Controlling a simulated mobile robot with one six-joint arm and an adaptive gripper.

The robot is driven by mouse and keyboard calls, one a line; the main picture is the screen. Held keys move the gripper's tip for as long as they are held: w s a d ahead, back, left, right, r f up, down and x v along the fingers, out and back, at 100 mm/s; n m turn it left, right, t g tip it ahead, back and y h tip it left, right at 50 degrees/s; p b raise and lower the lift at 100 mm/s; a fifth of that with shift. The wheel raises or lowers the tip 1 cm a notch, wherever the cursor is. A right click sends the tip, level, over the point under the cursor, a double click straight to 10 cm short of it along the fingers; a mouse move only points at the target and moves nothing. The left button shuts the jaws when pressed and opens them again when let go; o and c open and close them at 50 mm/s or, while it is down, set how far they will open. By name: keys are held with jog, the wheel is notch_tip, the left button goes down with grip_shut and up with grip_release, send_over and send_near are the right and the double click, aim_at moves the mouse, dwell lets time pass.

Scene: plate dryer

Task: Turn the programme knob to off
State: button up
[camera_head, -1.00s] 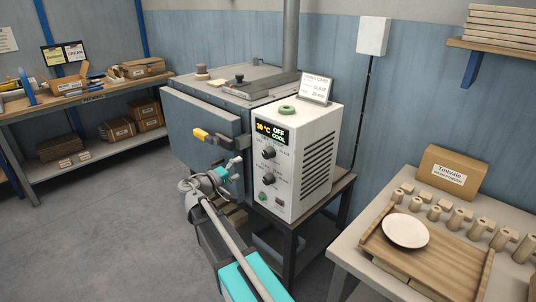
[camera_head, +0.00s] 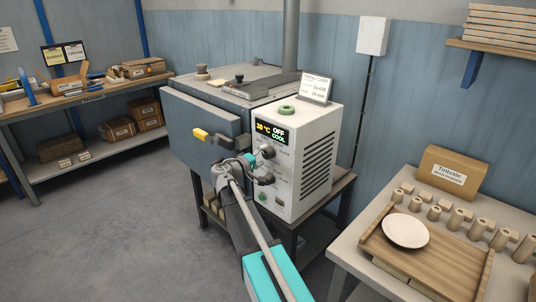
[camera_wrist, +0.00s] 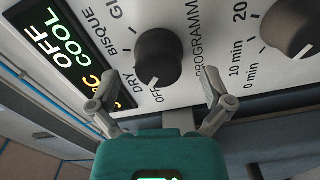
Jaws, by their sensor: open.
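The programme knob (camera_wrist: 158,58) is black and round on the white control box (camera_wrist: 190,20). In the wrist view its pale pointer mark faces the OFF label, with DRY beside it. In the head view the knob (camera_head: 268,152) shows just above my gripper (camera_head: 264,168). The display (camera_head: 270,131) reads 30 °C, OFF and COOL. In the wrist view my gripper (camera_wrist: 158,85) is open and empty, its fingertips spread to either side of the knob. I see no finger gripping the knob; the exact gap to the panel is unclear.
A second, minute-marked knob (camera_wrist: 292,27) sits close to the right fingertip. A table with a wooden tray (camera_head: 450,265) and white plate (camera_head: 405,231) stands at right.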

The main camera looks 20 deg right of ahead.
jog(key=shift+w+d, duration=0.2)
jog(key=shift+d, duration=0.45)
jog(key=c, duration=1.2)
jog(key=shift+n, duration=1.4)
